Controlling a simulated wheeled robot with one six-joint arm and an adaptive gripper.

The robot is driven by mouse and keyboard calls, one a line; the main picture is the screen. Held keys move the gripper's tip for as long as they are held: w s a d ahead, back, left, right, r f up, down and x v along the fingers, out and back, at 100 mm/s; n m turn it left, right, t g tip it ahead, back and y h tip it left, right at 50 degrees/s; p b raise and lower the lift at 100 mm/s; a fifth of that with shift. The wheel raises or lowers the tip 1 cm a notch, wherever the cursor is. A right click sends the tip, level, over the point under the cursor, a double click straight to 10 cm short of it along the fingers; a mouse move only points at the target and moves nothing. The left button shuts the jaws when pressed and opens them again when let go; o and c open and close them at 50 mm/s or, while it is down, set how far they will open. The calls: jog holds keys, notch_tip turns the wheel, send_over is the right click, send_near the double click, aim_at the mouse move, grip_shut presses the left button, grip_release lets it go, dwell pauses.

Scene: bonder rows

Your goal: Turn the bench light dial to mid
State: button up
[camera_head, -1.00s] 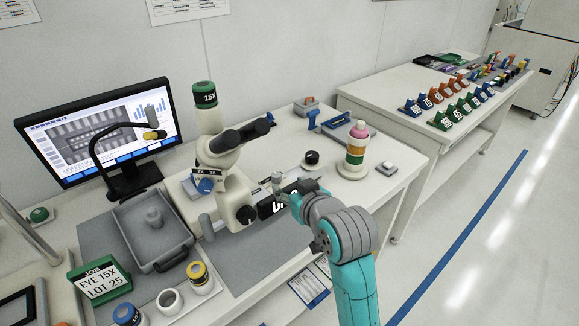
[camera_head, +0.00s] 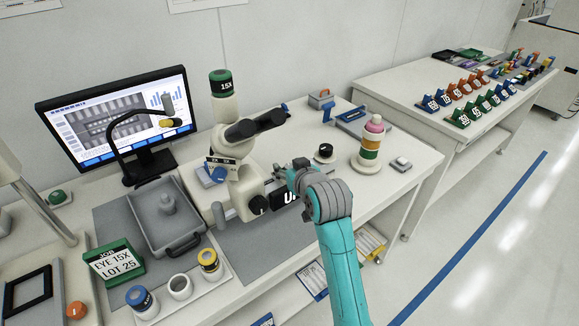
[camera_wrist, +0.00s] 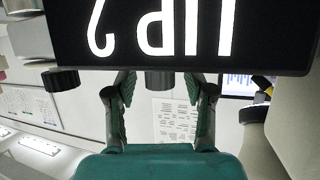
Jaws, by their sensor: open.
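A black round dial (camera_head: 325,152) with a white mark on top sits on the white bench, right of the microscope. I take it as the bench light dial; its exact setting is too small to read. My gripper (camera_head: 284,172) is just left of the dial in the head view, apart from it, partly hidden by my wrist. In the wrist view my gripper (camera_wrist: 160,85) has its fingers spread and empty. A dark round knob (camera_wrist: 160,81) shows between them, beyond the fingertips; I cannot tell whether it is the dial.
A black plate with white letters (camera_wrist: 160,30) fills the top of the wrist view. The microscope (camera_head: 240,165) stands left of my gripper. A stack of coloured rings (camera_head: 371,145) stands right of the dial. A grey tray (camera_head: 165,215) is further left.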

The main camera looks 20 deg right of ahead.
grip_shut()
jog(key=shift+a+m+h, duration=0.1)
jog(key=shift+m+h, duration=0.8)
jog(key=shift+h, duration=0.2)
jog(key=shift+m+h, duration=0.6)
jog(key=shift+h, duration=0.1)
